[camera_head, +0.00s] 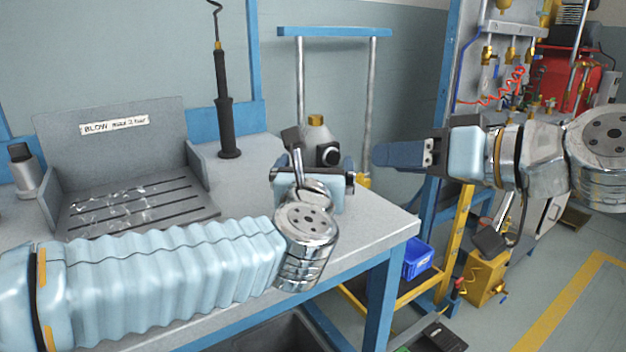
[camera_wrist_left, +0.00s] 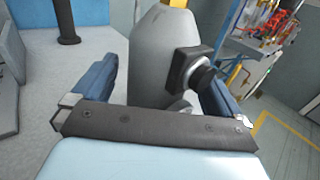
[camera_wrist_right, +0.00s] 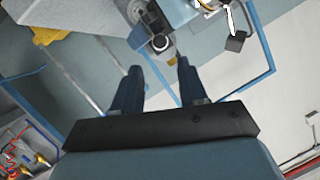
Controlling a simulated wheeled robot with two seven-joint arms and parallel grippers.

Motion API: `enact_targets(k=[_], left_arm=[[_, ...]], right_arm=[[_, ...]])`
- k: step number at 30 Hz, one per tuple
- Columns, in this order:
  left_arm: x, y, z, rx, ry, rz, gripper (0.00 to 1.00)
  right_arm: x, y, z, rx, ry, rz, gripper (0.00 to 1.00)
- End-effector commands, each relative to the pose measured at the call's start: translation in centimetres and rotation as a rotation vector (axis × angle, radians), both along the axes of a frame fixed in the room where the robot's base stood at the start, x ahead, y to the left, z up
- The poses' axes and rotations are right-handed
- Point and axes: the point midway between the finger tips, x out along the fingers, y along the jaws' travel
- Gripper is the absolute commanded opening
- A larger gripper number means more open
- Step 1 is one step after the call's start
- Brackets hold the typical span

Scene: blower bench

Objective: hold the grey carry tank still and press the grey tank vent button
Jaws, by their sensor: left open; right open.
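The grey carry tank (camera_head: 318,134), with a brass cap, stands upright near the right end of the bench. A black vent button housing (camera_head: 328,154) with a round face sits on its side. My left gripper (camera_head: 318,170) is open at the tank; in the left wrist view the tank (camera_wrist_left: 158,55) rises between its spread fingers and the button housing (camera_wrist_left: 190,72) faces right. I cannot tell whether the fingers touch the tank. My right gripper (camera_head: 378,154) is open and empty, right of the tank and apart from it; the button (camera_wrist_right: 160,42) lies ahead of its fingertips.
The bench (camera_head: 375,222) carries a blow tray (camera_head: 110,160) and a black blower wand on a stand (camera_head: 226,130). A blue-topped frame (camera_head: 335,32) stands behind the tank. A gauge panel (camera_head: 470,50) and a blue bin (camera_head: 418,258) are at right.

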Motion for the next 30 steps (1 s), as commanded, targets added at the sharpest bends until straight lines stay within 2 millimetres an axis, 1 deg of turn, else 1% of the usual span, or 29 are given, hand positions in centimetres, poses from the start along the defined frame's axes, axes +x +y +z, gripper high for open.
enact_targets(k=[1, 4, 12, 13, 24, 27, 29, 30], left_arm=[[0.48, 0.01, -0.02, 0.001, 0.0, 0.002, 1.0], [1.01, -0.06, 0.0, 0.001, 0.0, 0.001, 1.0], [1.18, -0.07, -0.01, 0.001, 0.0, 0.0, 1.0], [1.18, -0.07, -0.01, 0.001, 0.0, 0.0, 0.98], [1.16, -0.04, -0.01, 0.0, 0.0, 0.001, 0.42], [1.16, -0.03, -0.01, 0.0, 0.0, 0.001, 0.28], [1.16, -0.03, -0.01, 0.0, 0.0, 0.001, 0.28], [1.16, -0.03, -0.01, 0.0, 0.0, 0.001, 0.28]], right_arm=[[0.0, 0.0, 0.0, 0.0, 0.0, 0.0, 0.43], [0.01, -0.01, 0.0, 0.0, 0.0, 0.0, 0.43], [0.01, -0.01, 0.0, 0.0, 0.0, 0.0, 0.43], [0.01, -0.01, 0.0, 0.0, 0.0, 0.0, 0.43], [0.01, -0.01, -0.01, 0.0, 0.0, 0.0, 0.43], [0.01, -0.01, -0.01, 0.0, 0.0, 0.0, 0.43], [0.01, -0.01, -0.01, 0.0, 0.0, 0.0, 0.33], [0.01, -0.01, -0.01, 0.0, 0.0, 0.0, 0.27]])
